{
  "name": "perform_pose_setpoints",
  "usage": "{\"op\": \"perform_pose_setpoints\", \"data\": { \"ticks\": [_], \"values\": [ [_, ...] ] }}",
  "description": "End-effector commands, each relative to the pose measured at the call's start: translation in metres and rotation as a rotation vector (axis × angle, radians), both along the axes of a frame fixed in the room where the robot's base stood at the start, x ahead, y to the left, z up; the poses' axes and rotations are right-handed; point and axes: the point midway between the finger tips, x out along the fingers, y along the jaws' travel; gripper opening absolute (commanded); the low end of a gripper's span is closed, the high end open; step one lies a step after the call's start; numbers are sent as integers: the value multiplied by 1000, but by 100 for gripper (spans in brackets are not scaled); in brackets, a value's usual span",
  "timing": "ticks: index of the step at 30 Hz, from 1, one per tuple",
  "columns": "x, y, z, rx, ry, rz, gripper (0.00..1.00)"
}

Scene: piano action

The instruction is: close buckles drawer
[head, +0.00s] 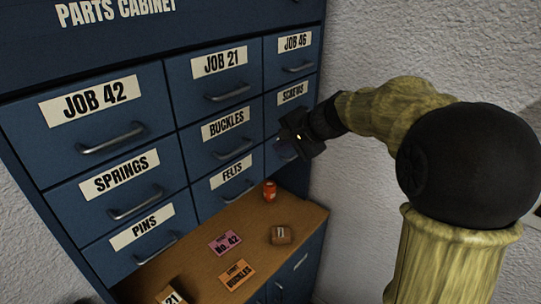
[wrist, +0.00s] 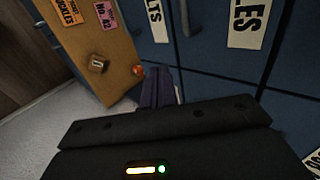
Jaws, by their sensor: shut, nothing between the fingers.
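The buckles drawer (head: 215,148) is a blue drawer in the middle column of the parts cabinet, with a white BUCKLES label and a metal handle (head: 234,149). Its front looks about level with its neighbours; I cannot make out a clear gap. Part of its label (wrist: 243,20) shows at the top of the wrist view. My gripper (head: 280,142) is to the right of the drawer, in front of the screws drawer (head: 291,96), which it partly hides. In the wrist view its fingers (wrist: 158,88) are together and empty.
The felts drawer (head: 222,192) is below buckles. A white wall stands close at right.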

Motion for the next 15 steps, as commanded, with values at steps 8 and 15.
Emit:
{"op": "perform_pose_setpoints", "data": {
  "ticks": [8,15],
  "values": [
    [-16,-18,22,-1,0,-1,0],
    [-17,-18,23,0,1,1,0]
  ]
}}
